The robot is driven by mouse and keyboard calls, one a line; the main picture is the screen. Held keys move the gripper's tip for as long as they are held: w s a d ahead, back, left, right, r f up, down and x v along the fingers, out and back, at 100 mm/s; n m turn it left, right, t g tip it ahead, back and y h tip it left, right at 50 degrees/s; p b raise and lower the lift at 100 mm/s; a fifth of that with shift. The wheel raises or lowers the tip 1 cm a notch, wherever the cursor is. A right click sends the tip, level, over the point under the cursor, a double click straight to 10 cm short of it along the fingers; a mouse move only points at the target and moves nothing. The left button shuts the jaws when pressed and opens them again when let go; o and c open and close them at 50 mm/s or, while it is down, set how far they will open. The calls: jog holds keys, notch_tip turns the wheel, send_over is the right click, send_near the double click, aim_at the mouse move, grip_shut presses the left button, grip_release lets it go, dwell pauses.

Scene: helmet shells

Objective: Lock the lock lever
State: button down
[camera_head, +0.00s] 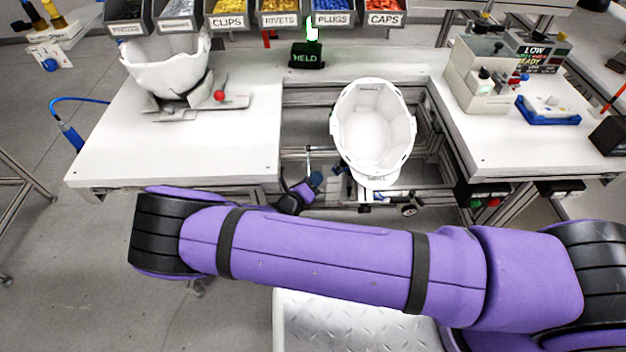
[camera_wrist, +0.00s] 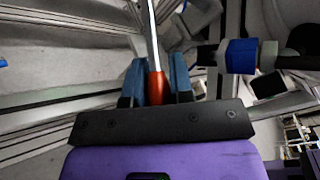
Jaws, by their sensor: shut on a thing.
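The lock lever (camera_wrist: 157,85) shows in the wrist view as a thin metal rod with an orange-red grip. My gripper (camera_wrist: 160,80) has its two blue fingers on either side of that grip and is shut on it. In the head view my gripper (camera_head: 316,180) is low in the gap between the benches, left of the white helmet shell (camera_head: 374,125). The shell sits open side up in the gap. The lever's grip is too small and covered to make out in the head view.
A dark box marked HELD (camera_head: 307,56) with a lit green lamp stands behind the shell. A dark fitting with a blue band (camera_wrist: 241,56) is close to the right of my fingers. Another shell (camera_head: 168,65) stands on the left bench (camera_head: 180,145).

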jog(key=shift+s+r+n+g+y, duration=0.3)
jog(key=shift+r+n+g+y, duration=0.1)
jog(key=shift+r+g, duration=0.25)
jog(key=c, duration=1)
grip_release()
jog(key=shift+a, duration=0.1)
jog(key=f+v, duration=0.2)
jog(key=v, duration=1.4)
jog(key=shift+s+a+f, duration=0.2)
jog(key=shift+s+a, duration=0.15)
jog(key=shift+s, duration=0.2)
